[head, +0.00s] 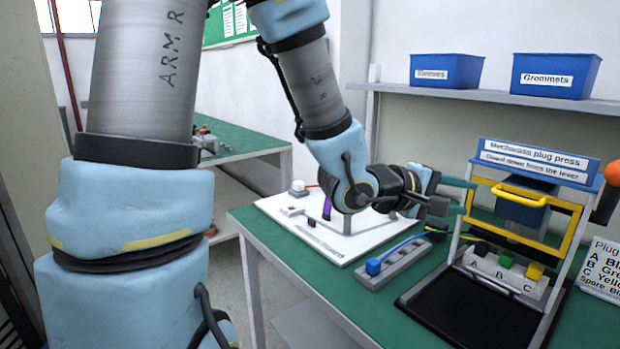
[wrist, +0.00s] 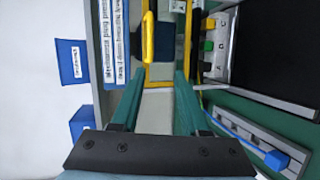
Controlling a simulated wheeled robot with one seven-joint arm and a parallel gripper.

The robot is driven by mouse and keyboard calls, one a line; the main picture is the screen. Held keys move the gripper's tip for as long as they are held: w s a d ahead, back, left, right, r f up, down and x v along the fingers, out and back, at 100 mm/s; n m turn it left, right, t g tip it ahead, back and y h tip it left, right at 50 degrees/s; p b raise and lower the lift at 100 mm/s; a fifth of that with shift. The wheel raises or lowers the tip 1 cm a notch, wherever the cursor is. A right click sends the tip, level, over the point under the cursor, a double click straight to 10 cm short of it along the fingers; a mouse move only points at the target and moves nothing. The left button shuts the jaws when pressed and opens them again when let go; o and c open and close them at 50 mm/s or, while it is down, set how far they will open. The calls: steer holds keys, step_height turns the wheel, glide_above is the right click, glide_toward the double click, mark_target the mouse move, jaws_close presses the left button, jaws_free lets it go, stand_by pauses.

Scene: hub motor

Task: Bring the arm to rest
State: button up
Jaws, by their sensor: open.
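My arm reaches over the green workbench from the left in the head view. My gripper (head: 462,196) has two green fingers and is in front of the plug press, near the left end of its yellow guard frame (head: 567,235). In the wrist view my gripper (wrist: 160,78) has its fingers spread apart with nothing held between them. The yellow guard handle (wrist: 148,38) lies beyond the fingertips. I cannot tell from these views whether a finger touches the press.
The press (head: 541,160) has an orange lever knob (head: 613,172). Plugs sit in block A B C (head: 505,275). A grey rail (head: 393,262) holds a blue plug (head: 373,266). A white board (head: 340,246) lies left. Blue bins (head: 446,71) stand on the shelf.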

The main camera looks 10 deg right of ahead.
steer(key=w+a+f+t+y, duration=0.1)
steer(key=w+a+f+y, duration=0.25)
steer(key=a, duration=0.25)
steer(key=w+a+f+m+t+y, duration=0.1)
steer(key=w+a+f+y, duration=0.1)
steer(key=w+a, duration=0.3)
steer(key=w+a+f+t+y, duration=0.2)
steer(key=w+a+f+y, duration=0.1)
steer(key=a, duration=0.4)
steer(key=s+a+f+m+g+y, duration=0.1)
steer(key=s+a+f+g+y, duration=0.1)
steer(key=a, duration=0.7)
steer(key=s+a+f+m+g+y, duration=0.2)
steer(key=s+a+g+y, duration=0.1)
steer(key=a, duration=0.7)
steer(key=shift+s+a+g+y, duration=0.25)
steer(key=shift+s+g+y, duration=0.2)
steer(key=shift+s, duration=0.8)
